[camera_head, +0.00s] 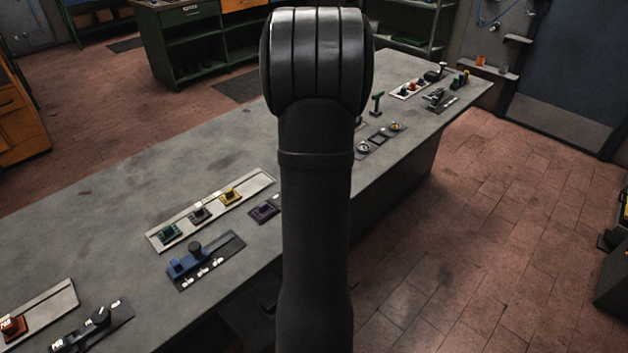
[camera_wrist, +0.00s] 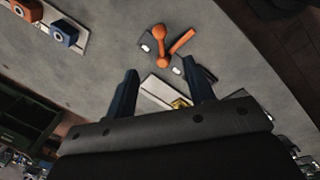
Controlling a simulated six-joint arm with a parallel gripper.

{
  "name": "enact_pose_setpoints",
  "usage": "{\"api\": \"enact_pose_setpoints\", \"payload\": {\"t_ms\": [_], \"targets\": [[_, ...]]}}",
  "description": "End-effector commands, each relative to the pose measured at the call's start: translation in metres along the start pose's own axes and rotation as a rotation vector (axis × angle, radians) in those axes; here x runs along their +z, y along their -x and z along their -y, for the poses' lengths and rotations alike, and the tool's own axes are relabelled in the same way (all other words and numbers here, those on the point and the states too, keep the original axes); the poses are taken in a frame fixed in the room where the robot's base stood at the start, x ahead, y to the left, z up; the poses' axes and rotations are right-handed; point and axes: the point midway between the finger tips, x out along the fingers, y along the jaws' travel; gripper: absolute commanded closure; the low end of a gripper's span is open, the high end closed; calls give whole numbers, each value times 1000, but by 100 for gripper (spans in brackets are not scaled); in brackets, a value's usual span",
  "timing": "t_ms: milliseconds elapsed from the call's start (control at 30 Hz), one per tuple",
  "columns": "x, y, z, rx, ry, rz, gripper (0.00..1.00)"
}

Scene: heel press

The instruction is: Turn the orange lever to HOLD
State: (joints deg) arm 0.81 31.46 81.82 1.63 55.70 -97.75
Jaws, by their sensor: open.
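The orange lever (camera_wrist: 160,44) shows in the wrist view, above my fingertips in the picture. It has a round knob at its upper end and a round hub at its lower end. A separate orange bar (camera_wrist: 183,41) lies at a slant to its right. The lever's dark base (camera_wrist: 147,41) carries small white labels too small to read, so I cannot tell which is HOLD. My gripper (camera_wrist: 162,71) is open, with its two dark fingers apart and not visibly touching the lever. I cannot make out the lever in the head view, where my arm blocks the middle.
A pale plate (camera_wrist: 157,90) with a yellow part shows between my fingers. Orange and blue blocks (camera_wrist: 63,33) stand at upper left. In the head view, the long grey bench (camera_head: 110,180) carries several fixtures, including a blue one (camera_head: 205,262); its left middle is clear.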

Motion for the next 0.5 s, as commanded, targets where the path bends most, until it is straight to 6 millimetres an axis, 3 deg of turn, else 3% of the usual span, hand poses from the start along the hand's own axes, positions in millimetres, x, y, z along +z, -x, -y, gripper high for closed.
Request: {"api": "enact_pose_setpoints", "payload": {"t_ms": [500], "targets": [[0,-113,1,-4,2,0,51]]}}
